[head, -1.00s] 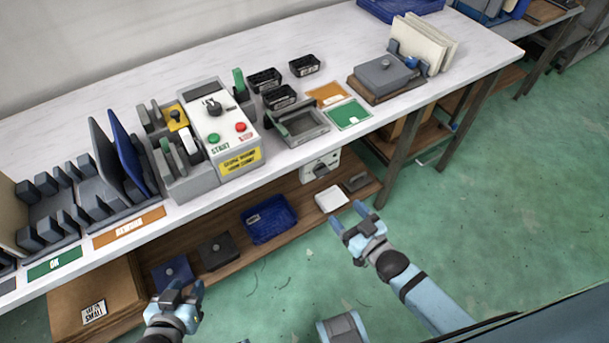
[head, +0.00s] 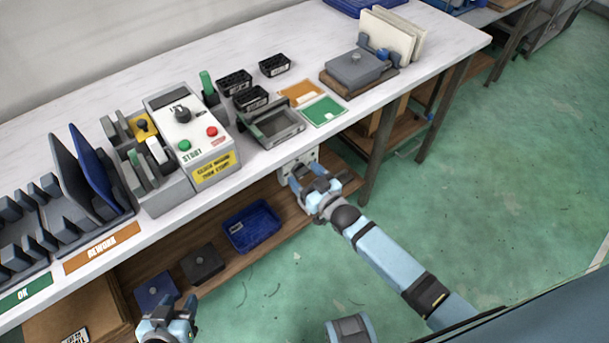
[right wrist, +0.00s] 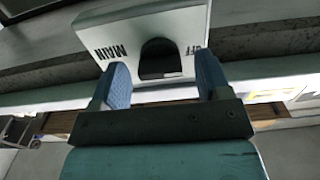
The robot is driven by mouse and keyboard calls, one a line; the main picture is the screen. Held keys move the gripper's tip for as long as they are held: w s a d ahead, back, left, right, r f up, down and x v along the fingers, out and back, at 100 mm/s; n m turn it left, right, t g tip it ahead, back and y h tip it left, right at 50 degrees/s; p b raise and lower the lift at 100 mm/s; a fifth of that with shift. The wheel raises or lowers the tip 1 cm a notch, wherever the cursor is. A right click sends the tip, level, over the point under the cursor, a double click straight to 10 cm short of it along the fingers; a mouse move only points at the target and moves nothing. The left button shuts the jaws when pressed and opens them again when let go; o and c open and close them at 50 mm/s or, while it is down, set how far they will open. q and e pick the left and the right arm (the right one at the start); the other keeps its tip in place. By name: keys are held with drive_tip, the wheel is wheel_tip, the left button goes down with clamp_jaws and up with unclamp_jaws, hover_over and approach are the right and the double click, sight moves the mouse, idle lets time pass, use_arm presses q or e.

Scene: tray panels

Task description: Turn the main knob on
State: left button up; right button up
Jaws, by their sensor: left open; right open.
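The main switch box (head: 311,156) is pale and sits under the front edge of the bench, partly hidden by my right gripper (head: 308,176). In the right wrist view its white panel (right wrist: 127,20) carries the words MAIN and OFF, upside down. The dark main knob (right wrist: 158,54) shows between the two blue fingers of my right gripper (right wrist: 163,80). The fingers are open, one on each side of the knob; I cannot tell whether they touch it. My left gripper (head: 172,308) is open and empty, low at the left, away from the box.
Above is the white bench top (head: 400,90) with a control box (head: 193,135) bearing START and STOP buttons. A blue bin (head: 252,226) stands on the lower wooden shelf (head: 225,265). A bench leg (head: 383,140) is right of the switch box. Green floor is clear at right.

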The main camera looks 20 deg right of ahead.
drive_tip(key=shift+w+a, duration=0.1)
drive_tip(key=shift+w, duration=0.15)
drive_tip(key=c, duration=0.9)
